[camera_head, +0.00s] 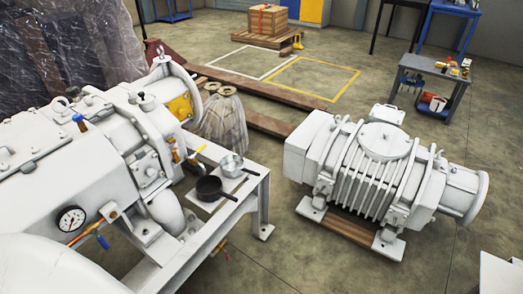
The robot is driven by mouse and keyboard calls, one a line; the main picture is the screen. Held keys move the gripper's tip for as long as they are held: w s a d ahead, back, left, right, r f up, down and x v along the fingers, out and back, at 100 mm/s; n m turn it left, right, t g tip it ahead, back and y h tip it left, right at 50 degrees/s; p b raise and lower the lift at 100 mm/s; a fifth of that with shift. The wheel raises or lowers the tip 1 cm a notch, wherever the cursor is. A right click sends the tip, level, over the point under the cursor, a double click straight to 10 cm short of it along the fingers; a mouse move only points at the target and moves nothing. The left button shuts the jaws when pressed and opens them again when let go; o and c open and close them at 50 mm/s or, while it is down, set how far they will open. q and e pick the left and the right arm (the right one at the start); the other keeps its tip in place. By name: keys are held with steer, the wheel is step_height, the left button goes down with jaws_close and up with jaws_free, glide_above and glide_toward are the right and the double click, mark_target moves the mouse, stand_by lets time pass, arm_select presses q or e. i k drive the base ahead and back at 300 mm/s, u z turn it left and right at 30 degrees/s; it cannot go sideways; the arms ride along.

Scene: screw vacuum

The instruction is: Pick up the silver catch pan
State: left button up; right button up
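A small silver pan (231,165) sits on the white metal stand (262,183) beside the large white pump, near the middle of the head view. A black pan (210,189) with a handle pointing right lies just in front of it, close to or touching it; I cannot tell which. A light sheet or plate shows under the silver pan. Neither of my grippers is in view, and nothing is seen holding the pans.
The large white pump (100,170) with a gauge (72,218) and valves fills the left. A ribbed white pump (375,170) stands on the floor at right. Wooden beams (262,92) lie behind. A grey cart (432,75) holds tools. Concrete floor is open between the machines.

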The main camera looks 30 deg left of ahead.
mark_target(231, 166)
steer(key=u, duration=0.7)
steer(key=i, duration=1.2)
steer(key=u, duration=1.35)
steer(key=i, duration=0.2)
steer(key=u, duration=0.25)
